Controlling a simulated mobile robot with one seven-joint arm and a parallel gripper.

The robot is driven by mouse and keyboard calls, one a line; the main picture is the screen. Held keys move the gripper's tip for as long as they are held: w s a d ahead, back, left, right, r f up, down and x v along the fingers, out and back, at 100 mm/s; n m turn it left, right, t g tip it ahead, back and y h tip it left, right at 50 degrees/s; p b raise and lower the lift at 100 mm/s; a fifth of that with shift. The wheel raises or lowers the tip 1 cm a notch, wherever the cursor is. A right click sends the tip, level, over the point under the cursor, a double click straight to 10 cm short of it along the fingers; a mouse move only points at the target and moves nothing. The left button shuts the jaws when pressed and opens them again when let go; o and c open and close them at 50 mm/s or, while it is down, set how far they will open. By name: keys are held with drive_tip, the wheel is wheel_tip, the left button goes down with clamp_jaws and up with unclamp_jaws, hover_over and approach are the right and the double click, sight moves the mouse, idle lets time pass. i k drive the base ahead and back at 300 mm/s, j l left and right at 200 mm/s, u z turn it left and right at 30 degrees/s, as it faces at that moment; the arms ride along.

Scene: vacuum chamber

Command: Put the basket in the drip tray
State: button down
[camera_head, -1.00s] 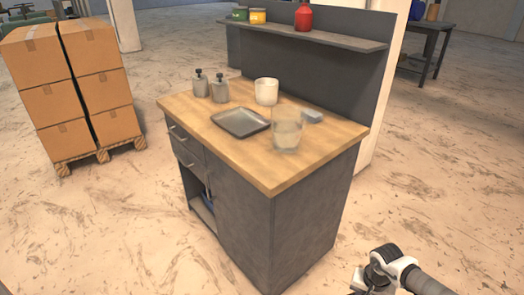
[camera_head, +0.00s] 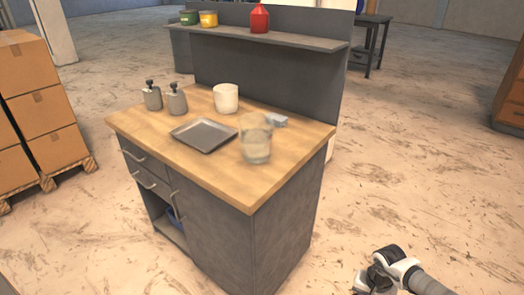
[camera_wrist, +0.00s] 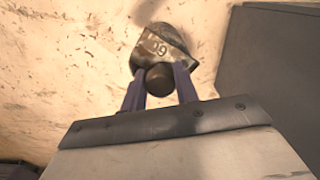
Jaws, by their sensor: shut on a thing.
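The drip tray (camera_head: 190,137), a shallow grey square tray, lies flat on the wooden bench top, empty. To its right stands a see-through greyish cup-shaped vessel (camera_head: 256,138); I cannot tell whether it is the basket. In the wrist view my gripper (camera_wrist: 159,75) is shut on a dark round knob (camera_wrist: 160,82). Beyond the knob is a grey, worn-looking body (camera_wrist: 166,45) with pale number-like marks; its identity is unclear. It is over the floor, beside a dark panel, away from the tray. My fingertips are not visible in the head view.
The bench top (camera_head: 240,190) is clear at its front. Two pump bottles (camera_head: 165,98), a white cup (camera_head: 226,98) and a small grey-blue block (camera_head: 275,120) stand around the tray. A shelf (camera_head: 270,37) with cans overhangs the back. Stacked cartons (camera_head: 40,110) stand left; floor is free at right.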

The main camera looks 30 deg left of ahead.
sight(204, 136)
drive_tip(key=j+z, duration=0.2)
drive_tip(key=j, duration=0.5)
drive_tip(key=k+j+z, duration=0.2)
drive_tip(key=j, duration=0.45)
drive_tip(key=i, duration=0.1)
